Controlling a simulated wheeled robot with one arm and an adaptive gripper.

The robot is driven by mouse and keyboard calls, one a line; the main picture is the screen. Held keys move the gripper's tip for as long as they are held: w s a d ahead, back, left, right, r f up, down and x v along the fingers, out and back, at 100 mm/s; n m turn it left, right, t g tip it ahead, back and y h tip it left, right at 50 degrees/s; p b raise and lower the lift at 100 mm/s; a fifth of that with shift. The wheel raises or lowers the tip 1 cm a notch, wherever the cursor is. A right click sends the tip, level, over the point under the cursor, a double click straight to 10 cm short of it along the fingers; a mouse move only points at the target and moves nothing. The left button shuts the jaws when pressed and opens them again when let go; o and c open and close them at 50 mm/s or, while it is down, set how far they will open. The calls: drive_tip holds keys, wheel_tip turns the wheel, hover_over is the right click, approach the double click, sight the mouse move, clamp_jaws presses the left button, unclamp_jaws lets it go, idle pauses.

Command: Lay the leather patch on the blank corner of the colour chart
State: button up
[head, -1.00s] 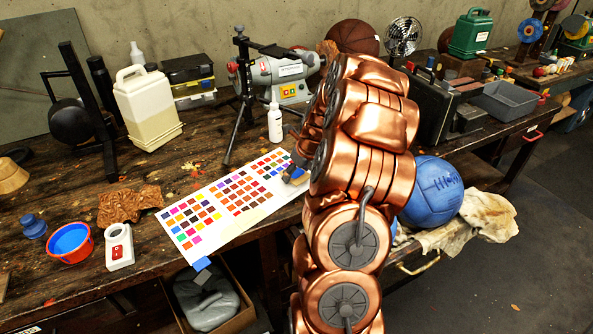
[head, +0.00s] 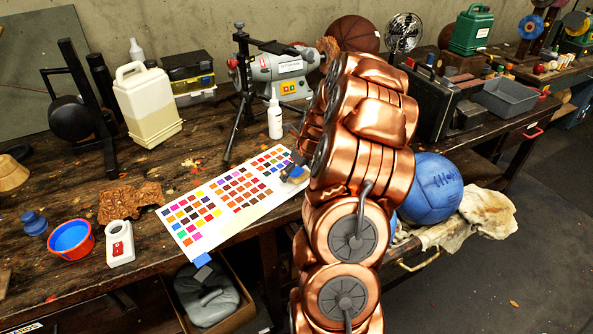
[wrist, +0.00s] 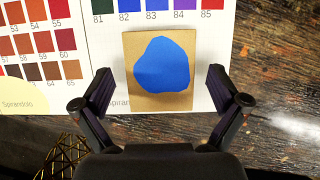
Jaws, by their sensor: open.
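The colour chart (head: 212,243) is a white sheet with rows of coloured squares, lying along the bench's front edge. The leather patch (wrist: 131,88) is a tan rectangle with a blue blob on it. In the wrist view it lies flat over the chart's blank margin, below the numbered squares, its lower edge close to the chart's edge. My gripper (wrist: 162,78) is open around the patch, with a gap between each finger and the patch's sides. In the head view my arm hides much of that corner, and my gripper (head: 291,167) is at the chart's right end.
A white bottle (head: 275,119) and a black tripod (head: 243,100) stand behind the chart. A crinkled brown piece (head: 130,202), an orange-rimmed blue bowl (head: 71,239) and a white device (head: 119,243) lie to its left. A blue ball (head: 432,190) sits right of my arm.

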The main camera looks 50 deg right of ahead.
drive_tip(key=b+v, duration=0.2)
drive_tip(key=v, duration=1)
drive_tip(key=shift+r+b, duration=0.2)
drive_tip(key=shift+b, duration=0.15)
drive_tip(key=s+a+r+n+g+y, duration=0.1)
drive_tip(key=s+a+n+g, duration=0.15)
drive_tip(key=a+n, duration=0.85)
drive_tip(key=s+a+r+n+g+y, duration=0.1)
drive_tip(key=s+a+n, duration=0.2)
drive_tip(key=a+n, duration=0.85)
drive_tip(key=s+a+f+n+g+h, duration=0.1)
drive_tip(key=s+a+n, duration=0.6)
drive_tip(key=s, duration=0.2)
drive_tip(key=s+a+f+n+g, duration=0.1)
drive_tip(key=s+a+n+g, duration=0.1)
drive_tip(key=s+a+n, duration=0.5)
drive_tip(key=s, duration=0.3)
drive_tip(key=shift+s+a+f+h, duration=0.15)
drive_tip(key=shift+a+f+h, duration=0.1)
drive_tip(key=shift+a+h, duration=0.15)
